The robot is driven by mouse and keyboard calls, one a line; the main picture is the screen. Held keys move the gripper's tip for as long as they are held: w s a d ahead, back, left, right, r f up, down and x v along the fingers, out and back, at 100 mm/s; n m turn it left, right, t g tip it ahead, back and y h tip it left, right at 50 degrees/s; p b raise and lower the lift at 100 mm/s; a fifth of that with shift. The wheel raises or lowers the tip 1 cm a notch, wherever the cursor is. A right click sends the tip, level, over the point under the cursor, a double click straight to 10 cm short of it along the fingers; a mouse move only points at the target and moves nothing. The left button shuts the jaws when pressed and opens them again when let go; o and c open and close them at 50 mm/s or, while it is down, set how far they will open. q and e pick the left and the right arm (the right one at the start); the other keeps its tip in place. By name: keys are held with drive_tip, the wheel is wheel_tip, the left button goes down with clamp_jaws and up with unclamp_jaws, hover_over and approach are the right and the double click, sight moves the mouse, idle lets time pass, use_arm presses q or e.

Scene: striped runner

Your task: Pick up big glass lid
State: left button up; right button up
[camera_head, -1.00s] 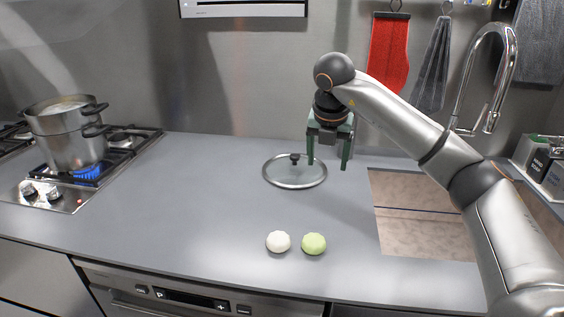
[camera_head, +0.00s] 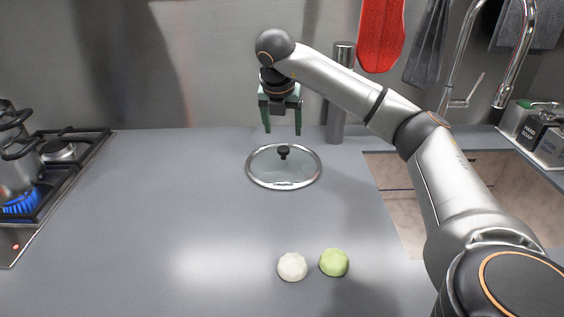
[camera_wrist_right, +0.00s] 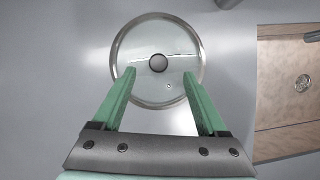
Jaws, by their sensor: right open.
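The big glass lid (camera_head: 265,170) lies flat on the grey counter, with a metal rim and a dark knob (camera_head: 284,151) at its centre. My right gripper (camera_head: 282,130) is open and empty above the lid, pointing down. In the right wrist view the lid (camera_wrist_right: 135,45) shows whole beyond the fingertips of my right gripper (camera_wrist_right: 160,74). The knob (camera_wrist_right: 158,62) sits about midway between the green fingers, a little past their tips. The fingers appear apart from the knob. My left gripper is not in view.
A white piece (camera_head: 292,267) and a green piece (camera_head: 334,262) lie near the front. A metal cylinder (camera_head: 337,95) stands behind the lid to the right. The sink (camera_head: 400,205) is right; a pot (camera_head: 12,165) over a lit burner is left. The counter's left-middle is clear.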

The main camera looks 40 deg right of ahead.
sight(283, 148)
drive_tip(key=shift+a+x, duration=0.15)
drive_tip(key=shift+x, duration=1.65)
drive_tip(key=shift+a+x, duration=0.15)
drive_tip(key=shift+x, duration=1.65)
drive_tip(key=shift+s, duration=0.15)
clamp_jaws()
